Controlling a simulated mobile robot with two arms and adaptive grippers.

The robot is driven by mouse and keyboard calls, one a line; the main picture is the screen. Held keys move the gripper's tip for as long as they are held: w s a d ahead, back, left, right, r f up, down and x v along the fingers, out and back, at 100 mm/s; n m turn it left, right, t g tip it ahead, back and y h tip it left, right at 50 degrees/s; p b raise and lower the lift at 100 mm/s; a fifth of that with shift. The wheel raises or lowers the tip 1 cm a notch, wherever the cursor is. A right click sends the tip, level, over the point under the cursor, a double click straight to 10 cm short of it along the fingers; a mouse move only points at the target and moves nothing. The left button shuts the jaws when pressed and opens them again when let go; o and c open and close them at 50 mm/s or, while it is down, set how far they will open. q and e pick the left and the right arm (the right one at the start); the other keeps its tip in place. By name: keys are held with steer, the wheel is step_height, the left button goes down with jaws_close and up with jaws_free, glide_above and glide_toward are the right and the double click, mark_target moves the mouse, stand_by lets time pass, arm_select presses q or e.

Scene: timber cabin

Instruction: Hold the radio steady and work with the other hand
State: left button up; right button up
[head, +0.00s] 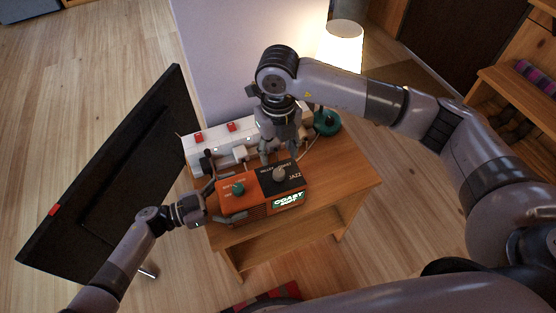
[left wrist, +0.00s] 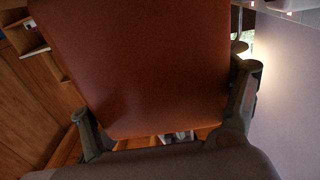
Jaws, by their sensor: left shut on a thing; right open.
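The orange radio (head: 240,208) stands on the small wooden table. It has a green knob (head: 238,188), a grey knob (head: 280,173) on a dark panel and a lit "COAST" display (head: 288,200). My left gripper (head: 208,200) is shut on the radio's left end. In the left wrist view the radio's orange-brown side (left wrist: 150,60) fills the space between the fingers. My right gripper (head: 279,155) is open and points down just behind the grey knob. I cannot tell whether its fingertips touch the radio.
The wooden table (head: 345,180) has bare top to the right of the radio. A white power strip (head: 208,138) with red switches and plugs lies behind it. A lit lamp (head: 342,45) with a green base (head: 327,123) stands behind right. A dark flat screen (head: 120,165) stands left.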

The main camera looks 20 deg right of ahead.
steer(key=shift+r, duration=2.35)
arm_select(q)
steer(key=shift+a, duration=0.1)
steer(key=o, duration=1.9)
arm_select(e)
step_height(320, 180, up, 7)
